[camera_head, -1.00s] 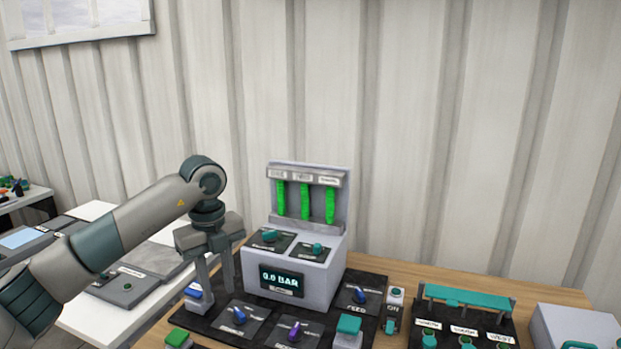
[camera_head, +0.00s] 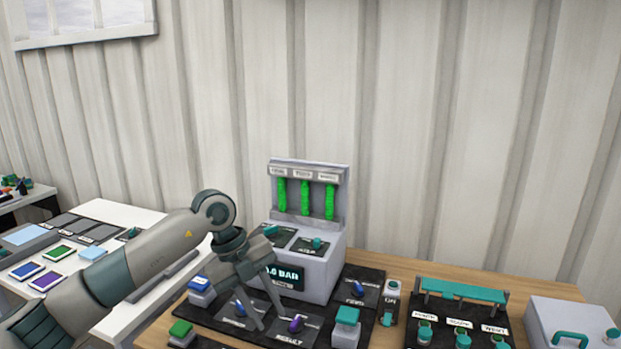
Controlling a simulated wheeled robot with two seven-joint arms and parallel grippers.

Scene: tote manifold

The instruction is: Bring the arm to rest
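My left arm comes in from the left, and its gripper (camera_head: 276,321) points down over the black panel in front of the manifold unit. Its two fingers are apart with nothing visible between them. One finger is near the blue knob (camera_head: 239,308), the other near the purple knob (camera_head: 296,324); I cannot tell whether either touches. The grey manifold unit (camera_head: 318,270) has three green columns (camera_head: 305,198) and a display (camera_head: 286,277) partly hidden by the gripper. My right gripper is not in view.
A green button (camera_head: 180,328) and a teal-topped block (camera_head: 347,315) flank the panel. A rack with a teal bar (camera_head: 465,291) and a grey case with a teal handle (camera_head: 570,338) stand to the right. A white table (camera_head: 135,215) with colored tiles is at left.

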